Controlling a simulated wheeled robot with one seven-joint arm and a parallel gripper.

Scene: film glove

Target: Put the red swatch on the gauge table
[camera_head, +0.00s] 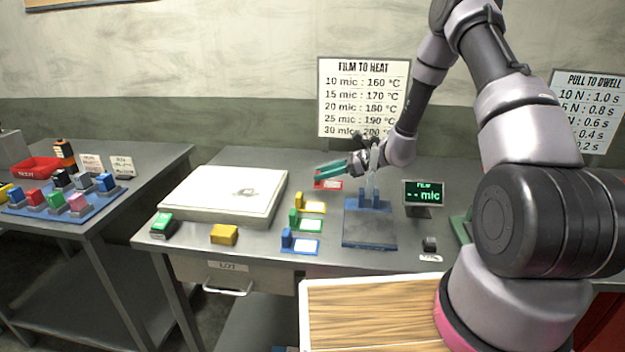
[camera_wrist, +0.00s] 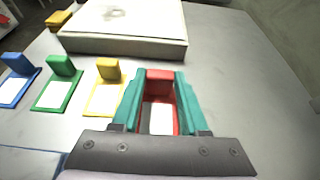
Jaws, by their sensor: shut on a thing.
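The red swatch (camera_head: 328,185) has an upright red tab and a red-edged white card. It is at the back end of the swatch row in the head view. My gripper (camera_head: 332,169) has teal fingers, which are shut on the swatch's tab. In the wrist view my gripper (camera_wrist: 160,76) has one finger on each side of the red swatch (camera_wrist: 159,120). I cannot tell whether the swatch is clear of the bench. The blue plate with two upright posts (camera_head: 369,238), apparently the gauge table, is to the right and nearer, with no swatch on it.
Yellow (camera_head: 311,207), green (camera_head: 306,225) and blue (camera_head: 300,246) swatches stand in front of the red one. A pale flat box (camera_head: 225,195) lies left. A film display (camera_head: 423,193) reading "-- mic" stands right of the blue plate. A wooden board (camera_head: 375,315) is in front.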

